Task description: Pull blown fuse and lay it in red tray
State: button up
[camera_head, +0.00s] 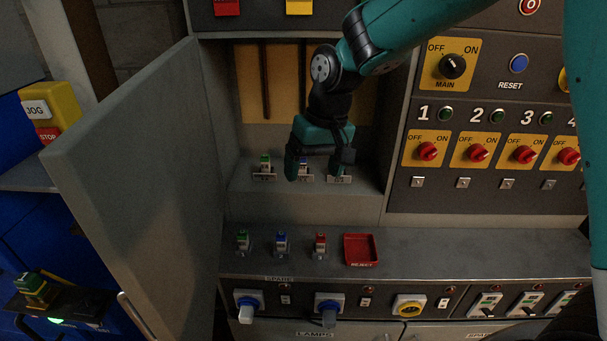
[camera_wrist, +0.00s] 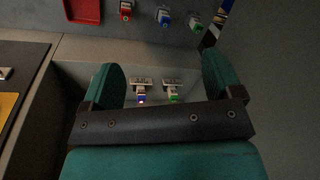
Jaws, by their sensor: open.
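My gripper (camera_head: 317,168) points down into the open cabinet, fingers apart and empty. The wrist view shows its fingers (camera_wrist: 163,82) spread on either side of two seated fuses, green (camera_wrist: 173,97) and blue (camera_wrist: 141,97). A small bright spot shows at the blue one. In the head view the green fuse (camera_head: 265,160) is left of the gripper; the blue fuse (camera_head: 303,166) shows partly between the fingers. A third label plate (camera_head: 340,180) is below the right finger, which hides whatever is there. I cannot tell which fuse is blown. The red REJECT tray (camera_head: 360,236) looks empty on the ledge.
Spare green (camera_head: 242,240), blue (camera_head: 281,242) and red (camera_head: 320,243) fuses stand on the ledge left of the tray. The grey cabinet door (camera_head: 140,180) stands open at left. A switch panel (camera_head: 490,170) borders the recess at right. Knobs line the front below the ledge.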

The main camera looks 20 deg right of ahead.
jog(key=shift+n, duration=0.4)
jog(key=s, duration=0.4)
jog(key=shift+a+r+b, duration=0.15)
jog(key=shift+r+b, duration=0.2)
jog(key=shift+s, duration=0.1)
jog(key=s+r+n+y, duration=0.1)
jog(key=s+r+n, duration=0.1)
jog(key=s, duration=0.8)
jog(key=s+r+n+y, duration=0.1)
jog(key=s+r+n, duration=0.1)
jog(key=s, duration=0.8)
jog(key=shift+s+n, duration=0.35)
jog(key=shift+n, duration=0.05)
